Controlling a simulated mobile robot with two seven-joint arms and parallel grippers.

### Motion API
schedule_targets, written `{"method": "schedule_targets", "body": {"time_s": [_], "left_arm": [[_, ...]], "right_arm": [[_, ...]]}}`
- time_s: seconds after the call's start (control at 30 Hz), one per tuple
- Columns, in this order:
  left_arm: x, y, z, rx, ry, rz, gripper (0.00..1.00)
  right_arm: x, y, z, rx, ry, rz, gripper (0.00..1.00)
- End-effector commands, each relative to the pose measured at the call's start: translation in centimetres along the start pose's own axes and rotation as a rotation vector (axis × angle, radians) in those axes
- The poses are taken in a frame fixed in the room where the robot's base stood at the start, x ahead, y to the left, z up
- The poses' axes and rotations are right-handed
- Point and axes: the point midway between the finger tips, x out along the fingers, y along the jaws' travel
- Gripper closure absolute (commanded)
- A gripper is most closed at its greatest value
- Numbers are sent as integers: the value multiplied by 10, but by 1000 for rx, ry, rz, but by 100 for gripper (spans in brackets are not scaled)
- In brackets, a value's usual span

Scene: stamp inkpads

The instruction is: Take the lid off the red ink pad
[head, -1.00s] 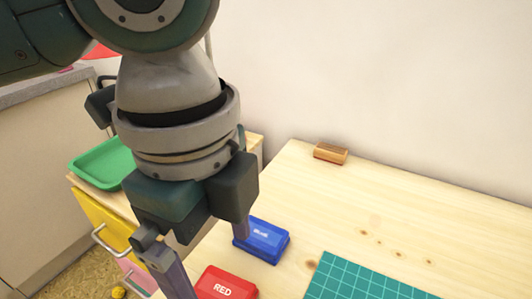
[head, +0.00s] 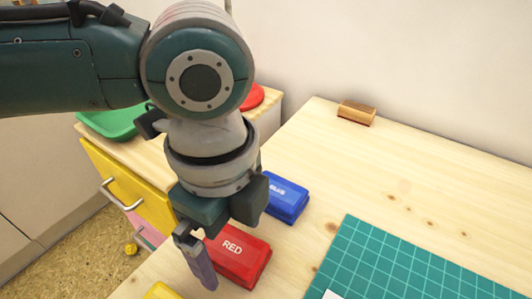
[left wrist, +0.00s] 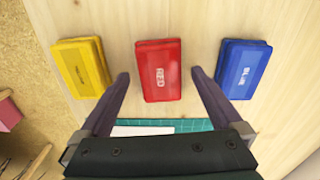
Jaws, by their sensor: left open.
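The red ink pad (head: 238,262), a closed box with a red lid marked RED, sits on the wooden table in the head view. In the left wrist view the red pad (left wrist: 158,72) lies between the blue and yellow pads. My left gripper (left wrist: 160,76) is open, pointing down over the red pad with a finger to each side. A gap shows between each finger and the pad, and nothing is held. In the head view my left gripper (head: 225,247) has one finger before the pad; the other is mostly hidden. My right gripper is not in view.
The blue pad (head: 286,198) stands behind the red one. The yellow pad (head: 162,291) is at the bottom edge. A green cutting mat (head: 385,262) lies to the right. A wooden block (head: 356,112) stands at the back. A green tray (head: 110,122) is on the cabinet at left.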

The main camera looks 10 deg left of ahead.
Motion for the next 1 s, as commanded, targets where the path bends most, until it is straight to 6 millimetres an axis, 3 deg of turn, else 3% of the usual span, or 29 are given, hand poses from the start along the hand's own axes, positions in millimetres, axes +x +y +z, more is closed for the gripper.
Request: {"method": "schedule_targets", "body": {"time_s": [0.17, 0.9, 1.0], "left_arm": [[0, 0, 0, 0, 0, 0, 1], [-1, 0, 0, 0, -1, 0, 84], [-1, 0, 0, 0, -1, 0, 88]], "right_arm": [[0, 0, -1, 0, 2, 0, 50], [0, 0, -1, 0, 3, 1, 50], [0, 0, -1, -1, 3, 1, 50]]}}
